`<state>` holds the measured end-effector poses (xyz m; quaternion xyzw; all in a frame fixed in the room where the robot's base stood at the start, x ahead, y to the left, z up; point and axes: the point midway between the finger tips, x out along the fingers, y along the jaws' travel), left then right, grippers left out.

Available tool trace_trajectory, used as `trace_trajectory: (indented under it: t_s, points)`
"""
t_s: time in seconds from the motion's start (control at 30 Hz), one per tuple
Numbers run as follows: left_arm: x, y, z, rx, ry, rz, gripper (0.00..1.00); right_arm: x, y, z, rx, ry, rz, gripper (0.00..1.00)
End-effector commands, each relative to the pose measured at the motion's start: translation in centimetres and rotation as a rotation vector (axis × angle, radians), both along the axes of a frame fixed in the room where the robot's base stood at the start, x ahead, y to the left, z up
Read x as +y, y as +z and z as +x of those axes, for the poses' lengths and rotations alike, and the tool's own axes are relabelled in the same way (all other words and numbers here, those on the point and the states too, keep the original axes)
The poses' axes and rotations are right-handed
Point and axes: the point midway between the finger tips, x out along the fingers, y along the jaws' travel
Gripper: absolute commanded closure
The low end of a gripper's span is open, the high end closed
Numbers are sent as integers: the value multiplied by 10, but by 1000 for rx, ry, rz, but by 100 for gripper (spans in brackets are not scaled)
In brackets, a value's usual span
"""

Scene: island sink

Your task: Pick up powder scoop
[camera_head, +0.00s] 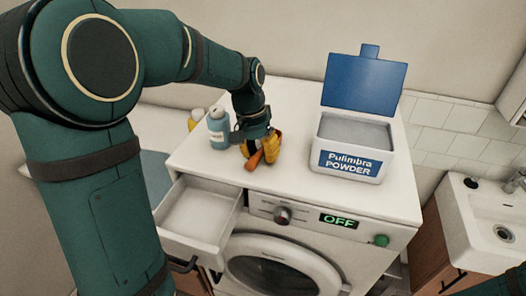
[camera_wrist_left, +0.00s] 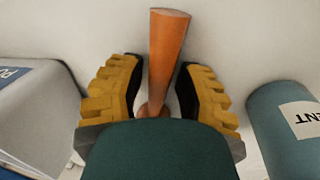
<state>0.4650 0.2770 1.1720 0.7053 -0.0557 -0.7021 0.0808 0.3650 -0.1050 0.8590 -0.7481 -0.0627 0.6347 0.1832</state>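The powder scoop shows as an orange-brown handle (camera_head: 255,160) on top of the washing machine; in the left wrist view the handle (camera_wrist_left: 168,55) stands out between the fingers. Its lower end is hidden by my gripper. My left gripper (camera_head: 262,148) is low over the machine top, around the scoop. In the left wrist view its yellow-padded fingers (camera_wrist_left: 158,88) are apart, one on each side of the handle, with gaps visible. My right gripper is in neither view.
An open powder box (camera_head: 350,142) with a raised blue lid (camera_head: 364,82) stands to the right. A blue-grey bottle (camera_head: 218,130) stands close left of the gripper. The detergent drawer (camera_head: 203,212) is pulled out at the front left. A sink (camera_head: 495,218) is at far right.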

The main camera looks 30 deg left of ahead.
Motion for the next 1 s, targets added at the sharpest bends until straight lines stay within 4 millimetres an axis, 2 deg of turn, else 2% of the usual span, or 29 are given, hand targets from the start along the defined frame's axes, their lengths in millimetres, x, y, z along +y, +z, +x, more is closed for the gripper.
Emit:
trace_trajectory:
  t_s: [0.03, 0.07, 0.1, 0.5, 0.57, 0.8, 1.0]
  points:
    - [0, 0, 0, 0, 0, 0, 86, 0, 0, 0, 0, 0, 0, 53]
    - [0, 0, 0, 0, 0, 0, 97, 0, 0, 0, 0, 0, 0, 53]
    - [0, 0, 0, 0, 0, 0, 99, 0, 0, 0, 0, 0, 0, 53]
    - [0, 5, 0, -2, 0, -1, 100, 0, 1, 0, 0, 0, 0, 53]
    - [0, 12, 1, -2, -1, -2, 100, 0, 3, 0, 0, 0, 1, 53]
    - [0, 57, 1, -4, 0, -1, 100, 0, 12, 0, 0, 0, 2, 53]
    - [0, 88, 1, -2, 0, -1, 100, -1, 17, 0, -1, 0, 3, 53]
